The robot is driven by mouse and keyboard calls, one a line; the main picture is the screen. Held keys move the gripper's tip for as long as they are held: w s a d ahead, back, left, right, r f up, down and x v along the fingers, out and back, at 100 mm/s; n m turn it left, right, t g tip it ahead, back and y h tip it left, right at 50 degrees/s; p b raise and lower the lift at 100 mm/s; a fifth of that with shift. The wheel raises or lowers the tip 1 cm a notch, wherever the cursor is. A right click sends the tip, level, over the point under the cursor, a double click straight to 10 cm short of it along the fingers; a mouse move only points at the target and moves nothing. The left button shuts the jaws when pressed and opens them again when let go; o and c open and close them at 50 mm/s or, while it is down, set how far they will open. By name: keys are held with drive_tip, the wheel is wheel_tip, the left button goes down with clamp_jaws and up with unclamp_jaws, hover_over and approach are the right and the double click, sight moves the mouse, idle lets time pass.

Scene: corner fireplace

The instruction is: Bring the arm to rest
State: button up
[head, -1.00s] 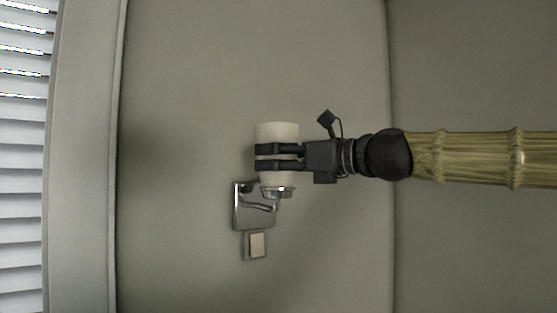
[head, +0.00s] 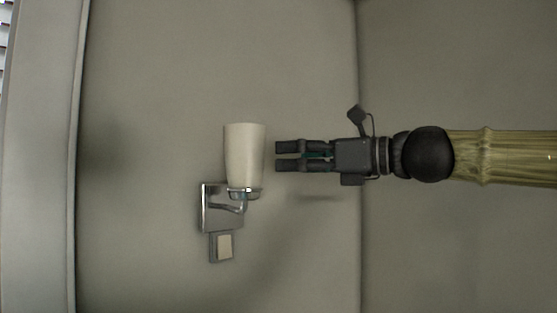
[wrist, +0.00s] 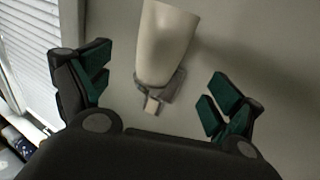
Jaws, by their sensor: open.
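My gripper (head: 288,156) is open and empty, just to the right of a white cup-shaped shade (head: 244,156) in the head view. A small gap shows between the fingertips and the shade. The shade sits upright in a chrome wall holder (head: 207,207). In the wrist view the two fingers (wrist: 157,92) are spread wide with green inner pads. The shade (wrist: 165,45) shows beyond and between them, against the wall.
A small plate with a pale switch (head: 224,246) is on the wall under the holder. A window with blinds (wrist: 32,55) is at the left in the wrist view. The wall right of the shade is bare, up to a corner.

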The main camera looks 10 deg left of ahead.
drive_tip(key=shift+s+d, duration=0.15)
drive_tip(key=shift+d, duration=0.25)
